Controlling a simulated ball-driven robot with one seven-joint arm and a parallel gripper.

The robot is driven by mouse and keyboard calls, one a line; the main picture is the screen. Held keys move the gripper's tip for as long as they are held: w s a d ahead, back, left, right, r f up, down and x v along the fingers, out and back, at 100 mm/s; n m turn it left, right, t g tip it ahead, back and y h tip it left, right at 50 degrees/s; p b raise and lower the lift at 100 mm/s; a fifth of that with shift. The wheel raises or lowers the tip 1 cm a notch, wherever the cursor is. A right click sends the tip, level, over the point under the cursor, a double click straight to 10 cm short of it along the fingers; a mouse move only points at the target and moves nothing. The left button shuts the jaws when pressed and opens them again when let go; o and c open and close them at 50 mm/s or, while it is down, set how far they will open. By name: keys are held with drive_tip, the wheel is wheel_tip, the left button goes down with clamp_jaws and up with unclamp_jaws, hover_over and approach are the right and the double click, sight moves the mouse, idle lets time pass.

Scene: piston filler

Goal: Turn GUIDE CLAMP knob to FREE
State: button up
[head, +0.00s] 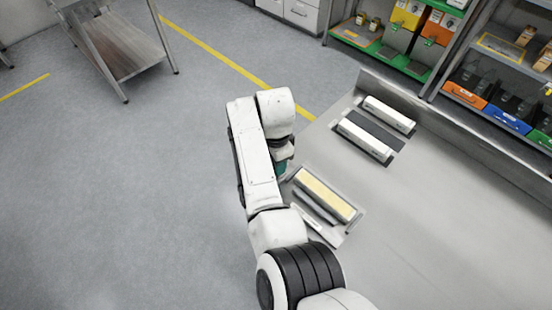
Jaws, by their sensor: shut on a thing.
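My gripper (283,167) shows only as a small dark and teal part below the white end of my arm, at the bench's left edge. Its fingers are hidden by my arm. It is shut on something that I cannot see. No GUIDE CLAMP knob and no FREE mark can be made out. A unit with a cream-coloured top strip (325,194) and grey sides lies on the bench just right of my gripper.
The grey steel bench (430,220) is bare on its right side. Two white bars with a dark strip (372,132) between them lie towards its back. A shelf with coloured bins (505,119) stands behind. A metal cart (130,55) stands far left on open floor.

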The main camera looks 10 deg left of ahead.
drive_tip(key=shift+a+r, duration=0.1)
idle(0.3)
drive_tip(key=o, duration=1.1)
drive_tip(key=shift+c, duration=0.2)
wheel_tip(320, 180, up, 11)
drive_tip(key=b, duration=0.1)
drive_tip(key=shift+f, duration=0.2)
